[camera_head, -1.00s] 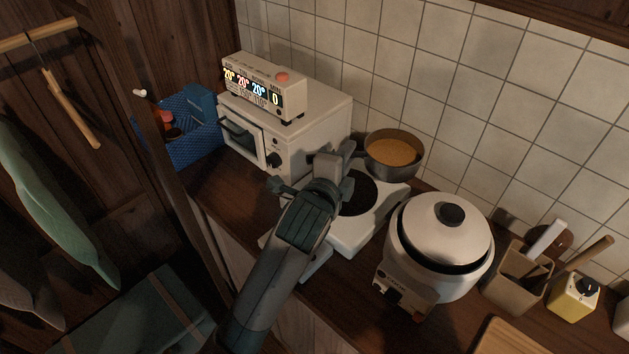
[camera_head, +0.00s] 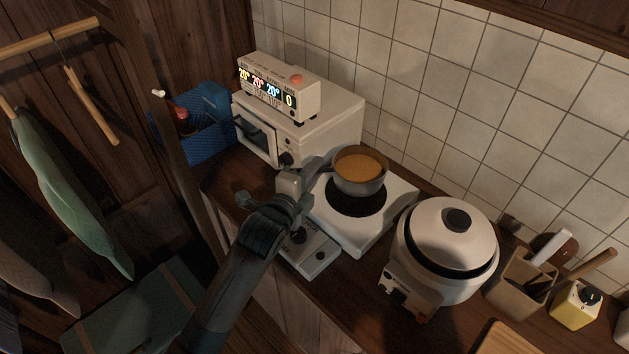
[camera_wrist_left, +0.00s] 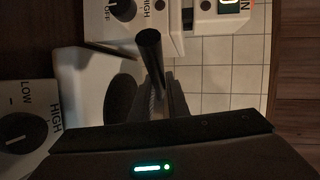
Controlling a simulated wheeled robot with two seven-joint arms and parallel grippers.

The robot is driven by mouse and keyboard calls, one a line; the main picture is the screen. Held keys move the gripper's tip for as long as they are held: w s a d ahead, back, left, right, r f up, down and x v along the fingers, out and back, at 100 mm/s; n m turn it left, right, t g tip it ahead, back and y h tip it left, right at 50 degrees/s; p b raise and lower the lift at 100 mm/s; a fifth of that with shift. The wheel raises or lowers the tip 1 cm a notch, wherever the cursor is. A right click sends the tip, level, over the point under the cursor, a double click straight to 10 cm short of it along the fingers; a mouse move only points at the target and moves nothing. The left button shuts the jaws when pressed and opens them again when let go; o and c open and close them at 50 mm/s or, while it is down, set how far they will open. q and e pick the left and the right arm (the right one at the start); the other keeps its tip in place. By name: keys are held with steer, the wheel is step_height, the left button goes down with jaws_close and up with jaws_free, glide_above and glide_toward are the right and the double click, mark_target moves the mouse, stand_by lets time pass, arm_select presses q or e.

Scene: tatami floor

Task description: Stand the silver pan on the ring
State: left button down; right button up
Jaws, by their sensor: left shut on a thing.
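The silver pan (camera_head: 362,188) holds an orange-brown filling and is over the back part of the dark ring (camera_head: 356,204) on the white cooker (camera_head: 388,216). The front part of the ring shows below the pan. I cannot tell whether the pan's base touches the ring or hangs just above it. My left gripper (camera_head: 316,170) is shut on the pan's handle, left of the pan. In the left wrist view, a dark rod that looks like the handle (camera_wrist_left: 149,48) runs up from between the fingers. The pan's body is not clear there. My right gripper is not in view.
A white toaster oven (camera_head: 335,113) stands behind left, with a blue basket (camera_head: 205,145) beyond it. A rice cooker (camera_head: 437,265) stands close to the cooker's right. The tiled wall (camera_head: 430,110) is behind.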

arm_select(q)
step_height(320, 180, down, 3)
steer(key=shift+r+p, duration=0.2)
steer(key=shift+p, duration=0.25)
steer(key=shift+f, duration=0.7)
steer(key=c, duration=1.7)
jaws_free()
steer(key=shift+s, duration=0.1)
